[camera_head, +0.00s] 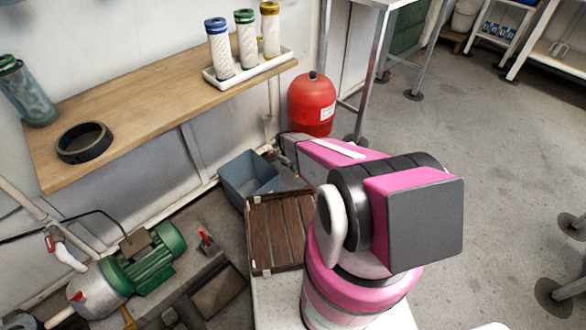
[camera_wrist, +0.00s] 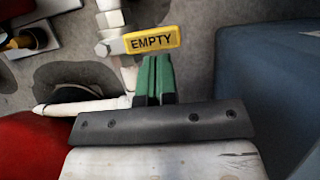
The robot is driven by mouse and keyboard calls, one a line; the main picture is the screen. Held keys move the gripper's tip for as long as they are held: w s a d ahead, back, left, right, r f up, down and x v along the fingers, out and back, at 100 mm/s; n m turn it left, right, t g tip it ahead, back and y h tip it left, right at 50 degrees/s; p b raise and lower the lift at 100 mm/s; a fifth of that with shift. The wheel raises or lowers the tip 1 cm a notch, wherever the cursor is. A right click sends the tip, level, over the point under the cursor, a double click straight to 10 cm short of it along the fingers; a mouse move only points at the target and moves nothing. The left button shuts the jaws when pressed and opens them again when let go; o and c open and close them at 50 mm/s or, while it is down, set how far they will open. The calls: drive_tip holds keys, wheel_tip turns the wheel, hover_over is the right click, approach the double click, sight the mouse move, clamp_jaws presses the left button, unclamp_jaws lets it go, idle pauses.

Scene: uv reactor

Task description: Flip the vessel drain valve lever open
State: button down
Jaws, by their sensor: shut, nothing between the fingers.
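The yellow lever (camera_wrist: 152,40), marked EMPTY, sits on a metal valve (camera_wrist: 108,45) on a white pipe in the wrist view. It points right, crosswise to the pipe. My gripper (camera_wrist: 156,62) is shut and empty, its green fingertips just below the lever's middle; I cannot tell whether they touch it. The red vessel (camera_head: 312,100) stands on the floor by the bench end in the head view; a red surface at the wrist view's lower left looks like it. In the head view my pink arm reaches toward the vessel's base, and the lever cannot be made out.
A blue-grey bin (camera_head: 248,178) stands left of my arm's end; a blue surface (camera_wrist: 268,80) is close on the right in the wrist view. A slatted brown crate (camera_head: 280,232) is beside my arm. A wooden bench (camera_head: 160,95) runs behind. The floor on the right is open.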

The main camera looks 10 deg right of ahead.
drive_tip(key=shift+s+n+h, duration=0.3)
drive_tip(key=shift+s+n, duration=0.2)
drive_tip(key=shift+n, duration=0.3)
drive_tip(key=shift+s+d+n+t+h, duration=0.15)
drive_tip(key=shift+s+n+t, duration=0.25)
drive_tip(key=shift+n, duration=0.35)
drive_tip(key=shift+s+d+n+t+h, duration=0.2)
drive_tip(key=shift+s+n, duration=0.25)
drive_tip(key=shift+n, duration=0.3)
drive_tip(key=s+d+n+t, duration=0.3)
drive_tip(key=d+n, duration=0.3)
drive_tip(key=n, duration=0.3)
drive_tip(key=shift+s+d+h, duration=0.1)
drive_tip(key=shift+d+h, duration=0.05)
drive_tip(key=shift+h, duration=0.1)
drive_tip(key=s+a+r, duration=0.4)
drive_tip(key=a+r, duration=0.2)
drive_tip(key=r, duration=0.3)
drive_tip(key=shift+a+r, duration=0.15)
drive_tip(key=shift+a, duration=0.2)
